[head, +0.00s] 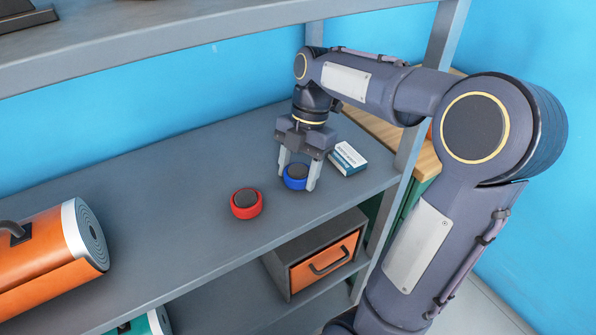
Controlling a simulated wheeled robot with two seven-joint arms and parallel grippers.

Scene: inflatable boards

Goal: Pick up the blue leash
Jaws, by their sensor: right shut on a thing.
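The blue leash (295,183) is a small round blue coil with a dark centre on the grey shelf. My right gripper (298,180) reaches down over it from above, with one finger on each side, shut on it. The leash appears to be at shelf level; I cannot tell whether it is lifted. A similar red coil (246,204) with a dark centre sits to its left, apart from the gripper. My left gripper is not in view.
A white and teal box (347,158) lies just right of the gripper. An orange rolled board (55,255) lies at the shelf's left. An upper shelf (150,45) spans overhead, and a rack post (412,150) stands at right. An orange-fronted drawer box (318,262) is below.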

